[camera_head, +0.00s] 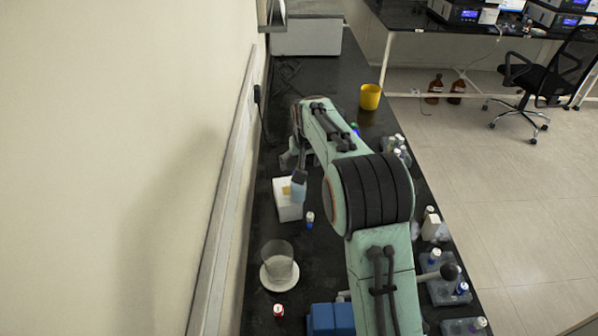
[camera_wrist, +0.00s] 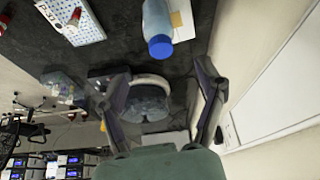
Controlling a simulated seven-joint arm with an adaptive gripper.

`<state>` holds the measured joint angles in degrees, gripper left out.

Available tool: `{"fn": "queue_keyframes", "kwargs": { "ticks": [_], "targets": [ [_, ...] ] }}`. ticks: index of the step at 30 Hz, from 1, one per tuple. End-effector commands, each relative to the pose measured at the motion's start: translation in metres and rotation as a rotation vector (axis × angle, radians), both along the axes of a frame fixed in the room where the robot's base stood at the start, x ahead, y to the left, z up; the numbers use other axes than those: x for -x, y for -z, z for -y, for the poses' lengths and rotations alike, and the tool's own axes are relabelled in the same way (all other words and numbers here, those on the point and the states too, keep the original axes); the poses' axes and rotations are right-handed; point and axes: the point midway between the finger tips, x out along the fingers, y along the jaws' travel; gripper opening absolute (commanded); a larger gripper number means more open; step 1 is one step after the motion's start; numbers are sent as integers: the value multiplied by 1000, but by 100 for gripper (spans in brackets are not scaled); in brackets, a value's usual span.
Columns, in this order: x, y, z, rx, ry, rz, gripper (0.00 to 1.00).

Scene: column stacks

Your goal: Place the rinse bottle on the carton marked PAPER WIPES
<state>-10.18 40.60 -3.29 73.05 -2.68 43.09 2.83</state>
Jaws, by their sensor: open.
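The rinse bottle (camera_head: 299,191), pale blue with a darker blue cap, appears upright at the right side of the top of a white carton (camera_head: 288,212). It also shows in the wrist view (camera_wrist: 157,18), overlapping the carton edge (camera_wrist: 184,24). The carton has a yellowish patch on top; no lettering is readable. My gripper (camera_head: 290,161) is just behind the bottle in the head view, partly hidden by my arm. In the wrist view my gripper (camera_wrist: 152,72) has its fingers spread with nothing held, and the bottle is beyond the fingertips, apart from them.
A clear beaker on a white round base (camera_head: 265,275) and a red-white vial (camera_head: 278,311) are nearer. A yellow cup (camera_head: 370,97) stands farther back. Several bottles line the right bench edge; a wall bounds the left.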

Motion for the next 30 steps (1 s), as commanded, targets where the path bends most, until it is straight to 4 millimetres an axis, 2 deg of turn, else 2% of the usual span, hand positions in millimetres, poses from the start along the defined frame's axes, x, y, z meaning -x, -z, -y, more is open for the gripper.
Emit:
{"fn": "queue_keyframes", "kwargs": {
  "ticks": [4, 11, 14, 17, 20, 21, 23, 24, 27, 30],
  "targets": [
    [6, -15, 1, 0, 0, 1, 70],
    [11, -19, 2, -1, 1, -4, 70],
    [31, -33, 9, -2, 5, -27, 70],
    [79, -56, 24, -7, 13, -77, 70],
    [153, -75, 41, -11, 19, -152, 70],
    [186, -79, 46, -14, 19, -183, 70],
    [235, -81, 52, -14, 18, -232, 70],
    [266, -79, 56, -16, 17, -261, 70],
    [333, -69, 61, -17, 17, -325, 70],
    [380, -56, 63, -17, 14, -373, 70]
  ]
}}
